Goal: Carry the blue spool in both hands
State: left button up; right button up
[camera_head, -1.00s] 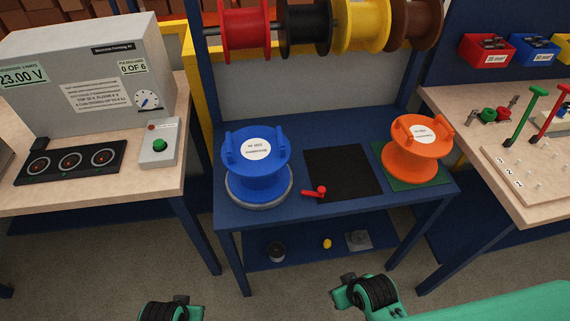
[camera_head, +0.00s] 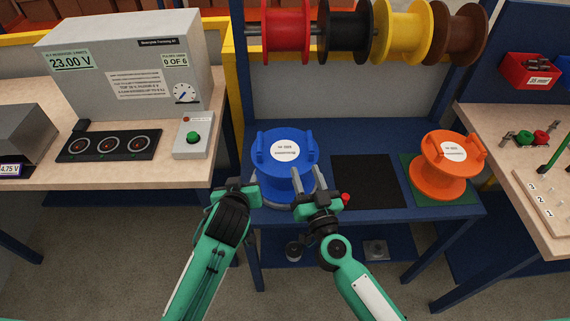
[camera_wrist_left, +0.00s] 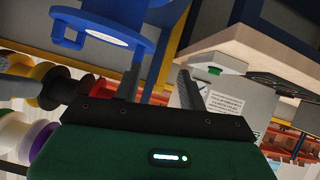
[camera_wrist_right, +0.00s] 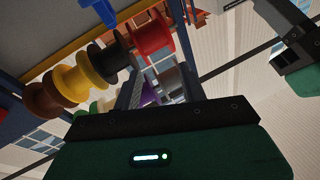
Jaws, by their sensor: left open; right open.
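The blue spool (camera_head: 284,165) stands upright on a round grey base at the left of the blue bench, with a white label and two raised handles on top. My left gripper (camera_head: 240,186) is open and empty at the spool's front left in the head view. My right gripper (camera_head: 306,180) is open at its front right; contact cannot be told. In the left wrist view the spool (camera_wrist_left: 105,28) shows beyond the open fingers (camera_wrist_left: 155,85). In the right wrist view a blue piece (camera_wrist_right: 100,10) shows at the top edge, past the open fingers (camera_wrist_right: 155,80).
An orange spool (camera_head: 447,165) stands on a green mat at the bench's right. A black mat (camera_head: 368,181) lies bare between the spools. A red handle (camera_head: 346,199) is beside my right gripper. Coloured reels (camera_head: 345,32) hang above. A grey tester (camera_head: 130,75) stands on the left table.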

aim_at(260, 144)
pick_arm(q)
jog(key=shift+t+h, duration=0.3)
jog(key=shift+t, duration=0.4)
jog(key=w+d+r, duration=0.3)
jog(key=shift+w, duration=0.2)
pick_arm(e)
notch_tip(260, 144, down, 5)
jog(key=w+d+m+g+h, duration=0.1)
jog(key=w+d+m+h, duration=0.1)
jog(key=w+h, duration=0.1)
jog(key=shift+d+h, duration=0.3)
jog(key=shift+h, duration=0.5)
jog(key=shift+m, duration=0.3)
pick_arm(q)
jog(key=x, duration=1.4)
jog(key=shift+s+a+f, duration=0.1)
jog(key=shift+a, duration=0.05)
pick_arm(e)
jog(key=w, duration=1.3)
jog(key=shift+w+a, duration=0.2)
jog(key=shift+w, duration=0.15)
jog(key=shift+r, duration=0.1)
pick_arm(q)
grip_shut()
pick_arm(e)
grip_shut()
